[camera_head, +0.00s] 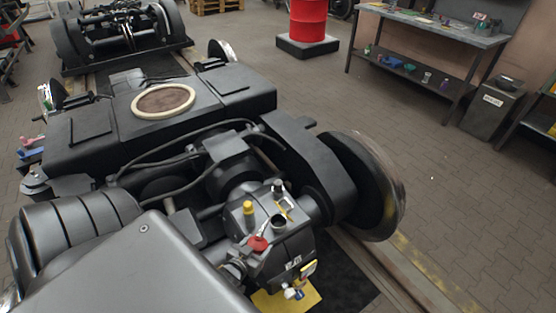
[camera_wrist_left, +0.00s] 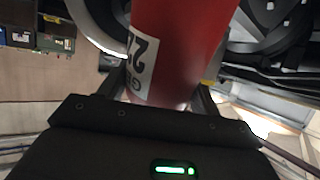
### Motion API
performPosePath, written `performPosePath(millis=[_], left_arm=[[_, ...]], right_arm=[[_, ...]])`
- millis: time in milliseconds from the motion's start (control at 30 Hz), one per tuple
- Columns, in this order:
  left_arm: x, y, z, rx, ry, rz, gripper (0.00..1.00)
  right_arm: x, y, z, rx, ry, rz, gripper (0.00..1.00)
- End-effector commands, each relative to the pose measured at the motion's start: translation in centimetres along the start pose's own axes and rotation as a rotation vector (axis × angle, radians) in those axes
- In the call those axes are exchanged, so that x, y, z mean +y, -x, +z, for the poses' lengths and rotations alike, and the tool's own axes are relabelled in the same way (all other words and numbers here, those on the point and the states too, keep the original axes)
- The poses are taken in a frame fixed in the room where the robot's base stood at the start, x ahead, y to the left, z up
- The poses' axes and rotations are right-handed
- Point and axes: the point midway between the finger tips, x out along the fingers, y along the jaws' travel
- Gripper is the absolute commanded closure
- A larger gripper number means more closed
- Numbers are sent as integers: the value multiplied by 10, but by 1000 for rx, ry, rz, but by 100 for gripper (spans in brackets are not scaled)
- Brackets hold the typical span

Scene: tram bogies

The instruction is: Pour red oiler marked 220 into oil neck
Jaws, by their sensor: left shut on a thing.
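The red oiler (camera_wrist_left: 185,45) fills the upper middle of the left wrist view. A white label on it with dark print, partly cut off, reads 220 and lies sideways. My left gripper (camera_wrist_left: 160,92) is shut around the oiler's body, its dark fingers on either side. The oiler's spout is out of that view. In the head view, the oil neck (camera_head: 278,223) is a round dark opening on top of the grey gearbox (camera_head: 285,248). A small red part (camera_head: 258,243) shows beside the neck; I cannot tell whether it belongs to the oiler. My right gripper is not seen.
A yellow cap (camera_head: 249,208) stands close to the neck. A large wheel (camera_head: 368,185) is to the right, and hoses cross the black bogie frame (camera_head: 225,88) behind. A red drum (camera_head: 308,20) and a workbench (camera_head: 435,27) stand at the back.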

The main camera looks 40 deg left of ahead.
Motion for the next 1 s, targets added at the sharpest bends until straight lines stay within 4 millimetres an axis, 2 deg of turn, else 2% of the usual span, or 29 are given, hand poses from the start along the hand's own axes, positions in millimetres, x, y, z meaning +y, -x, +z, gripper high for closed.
performPosePath(millis=[1000], left_arm=[[0, -6, -5, -108, 0, 0, 78]], right_arm=[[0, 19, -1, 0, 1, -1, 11]])
